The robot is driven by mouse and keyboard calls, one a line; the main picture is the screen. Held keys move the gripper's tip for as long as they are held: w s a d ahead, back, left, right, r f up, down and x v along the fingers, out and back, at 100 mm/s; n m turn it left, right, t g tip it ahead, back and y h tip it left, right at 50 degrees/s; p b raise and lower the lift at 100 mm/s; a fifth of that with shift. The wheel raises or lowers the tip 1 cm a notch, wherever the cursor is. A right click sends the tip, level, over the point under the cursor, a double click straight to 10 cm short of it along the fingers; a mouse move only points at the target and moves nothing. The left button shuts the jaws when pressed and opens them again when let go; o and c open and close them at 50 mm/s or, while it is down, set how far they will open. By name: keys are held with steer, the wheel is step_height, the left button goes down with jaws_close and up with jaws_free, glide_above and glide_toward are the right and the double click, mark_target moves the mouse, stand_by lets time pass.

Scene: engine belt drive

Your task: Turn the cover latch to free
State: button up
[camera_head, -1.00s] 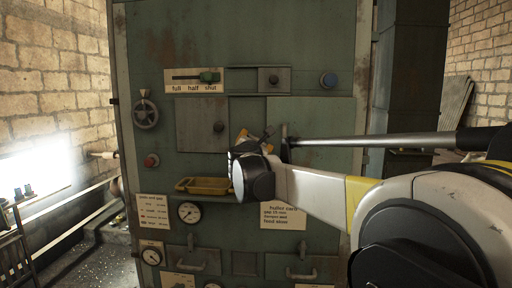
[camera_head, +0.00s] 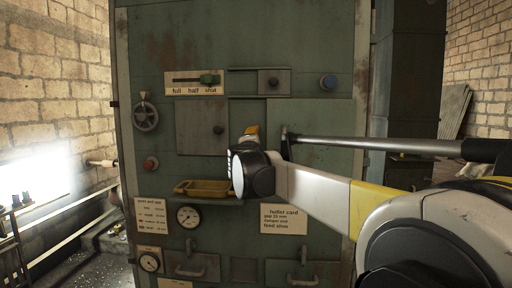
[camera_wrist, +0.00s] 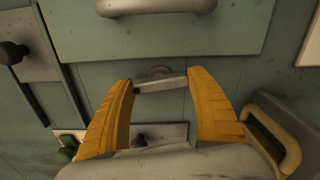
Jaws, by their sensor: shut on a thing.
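The cover latch (camera_wrist: 158,84) is a short grey metal bar with a round pivot behind it, seen in the wrist view. My gripper (camera_wrist: 161,80) has its two orange fingers at the bar's two ends and is shut on it. The bar lies nearly level in that view, its right end slightly higher. In the head view my gripper (camera_head: 251,131) is in front of the green cabinet, between a grey door (camera_head: 195,138) and the right-hand panel. My wrist hides the latch there.
A yellow tray (camera_head: 203,187) sits on a ledge below and left of my gripper. The right panel's handle (camera_head: 286,145) is close on the right; it also shows in the wrist view (camera_wrist: 155,6). A knobbed plate (camera_head: 272,82) is above.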

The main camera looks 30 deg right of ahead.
steer(key=shift+m, duration=0.7)
steer(key=o, duration=1.3)
steer(key=shift+c, duration=0.2)
steer(key=v, duration=1.2)
